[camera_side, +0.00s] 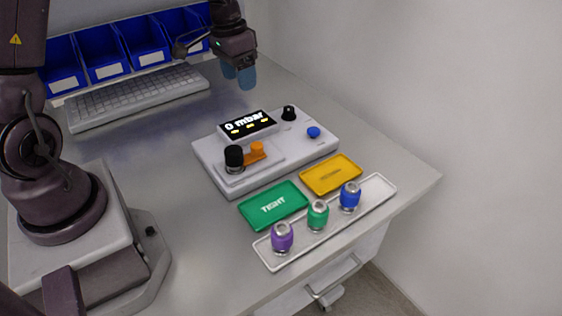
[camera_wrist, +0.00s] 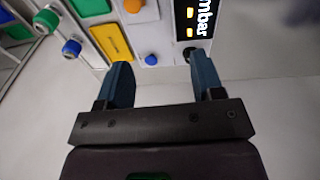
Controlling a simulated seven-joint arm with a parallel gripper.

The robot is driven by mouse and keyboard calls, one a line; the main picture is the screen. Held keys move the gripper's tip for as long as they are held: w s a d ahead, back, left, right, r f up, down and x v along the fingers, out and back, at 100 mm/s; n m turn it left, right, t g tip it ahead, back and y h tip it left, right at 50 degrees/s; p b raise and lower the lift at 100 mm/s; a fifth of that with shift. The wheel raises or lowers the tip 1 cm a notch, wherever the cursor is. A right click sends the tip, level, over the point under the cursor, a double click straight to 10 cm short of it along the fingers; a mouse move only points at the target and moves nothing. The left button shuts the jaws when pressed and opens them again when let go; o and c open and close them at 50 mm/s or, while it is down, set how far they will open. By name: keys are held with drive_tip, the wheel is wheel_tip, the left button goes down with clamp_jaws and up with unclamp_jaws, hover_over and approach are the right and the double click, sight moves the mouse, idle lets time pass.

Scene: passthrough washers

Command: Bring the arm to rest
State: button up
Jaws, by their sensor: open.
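My gripper (camera_side: 242,74) is raised above the back of the bench, behind the grey test device (camera_side: 210,160). In the wrist view its two blue fingers (camera_wrist: 160,82) stand apart with nothing between them. It is clear of all objects. The device carries a display (camera_side: 247,124) reading 0 mbar, a black knob (camera_side: 289,113), a blue button (camera_side: 313,132), and a black cylinder (camera_side: 234,155) beside an orange part (camera_side: 257,150).
A green TIGHT tray (camera_side: 262,213) and a yellow tray (camera_side: 322,182) lie before the device. A white tray (camera_side: 378,190) holds purple (camera_side: 282,238), green (camera_side: 317,215) and blue (camera_side: 350,196) capped pieces. A keyboard (camera_side: 135,97) and blue bins (camera_side: 105,68) stand at the back left.

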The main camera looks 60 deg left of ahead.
drive_tip(key=s+d+r+t, duration=0.2)
drive_tip(key=s+d+r, duration=0.4)
drive_tip(key=s, duration=0.3)
drive_tip(key=s+d+r+t, duration=0.2)
drive_tip(key=s+d+r, duration=0.4)
drive_tip(key=s+r, duration=0.2)
drive_tip(key=shift+s+t+y, duration=0.3)
drive_tip(key=shift+s, duration=0.15)
